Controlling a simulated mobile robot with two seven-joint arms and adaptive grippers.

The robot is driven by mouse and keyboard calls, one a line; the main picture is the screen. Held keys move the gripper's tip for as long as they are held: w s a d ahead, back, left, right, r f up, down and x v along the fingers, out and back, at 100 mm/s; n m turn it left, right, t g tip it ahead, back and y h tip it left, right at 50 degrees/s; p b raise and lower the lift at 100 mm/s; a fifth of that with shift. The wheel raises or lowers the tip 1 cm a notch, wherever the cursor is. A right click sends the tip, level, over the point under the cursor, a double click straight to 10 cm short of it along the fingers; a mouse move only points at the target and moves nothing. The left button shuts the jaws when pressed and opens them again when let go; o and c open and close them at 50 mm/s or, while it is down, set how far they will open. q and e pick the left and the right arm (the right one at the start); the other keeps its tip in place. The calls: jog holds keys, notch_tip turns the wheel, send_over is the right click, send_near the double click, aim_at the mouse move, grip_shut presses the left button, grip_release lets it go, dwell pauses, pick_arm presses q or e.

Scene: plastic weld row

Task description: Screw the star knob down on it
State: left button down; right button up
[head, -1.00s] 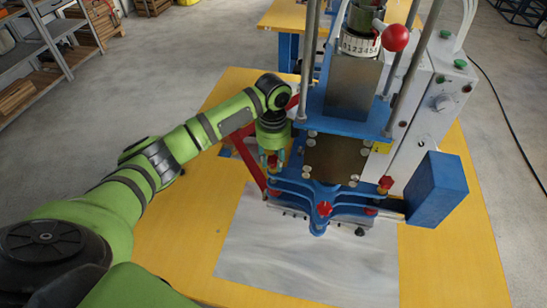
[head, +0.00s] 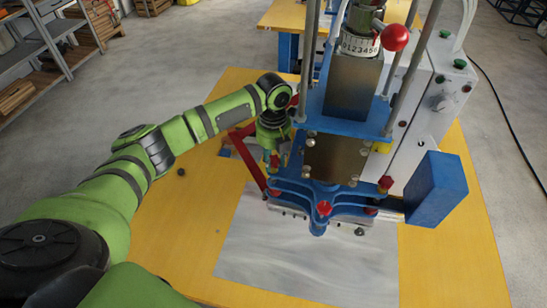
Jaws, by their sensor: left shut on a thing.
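My left gripper (head: 273,154) points down at the back left corner of the blue clamping fixture (head: 300,190) of the welding press. It is shut on what seems to be a star knob, which the fingers hide almost wholly. Whether the knob touches its seat cannot be told. Other red star knobs show on the fixture: one at the front (head: 323,208) and one at the right (head: 385,182). My right gripper is not in view.
The press's steel columns (head: 402,60) and red ball lever (head: 395,37) rise close right of my gripper. A red bar (head: 251,160) slants beside it. A small dark round piece (head: 181,171) lies on the yellow table (head: 190,225). A blue box (head: 436,189) juts out at right.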

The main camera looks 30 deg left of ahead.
pick_arm(q)
jog(key=c, duration=0.9)
grip_release()
jog(key=shift+a, duration=0.1)
jog(key=n, duration=0.5)
jog(key=shift+n, duration=0.3)
jog(key=n, duration=0.4)
jog(key=shift+n, duration=0.4)
jog(key=n, duration=0.4)
jog(key=shift+n, duration=0.4)
jog(key=n, duration=0.4)
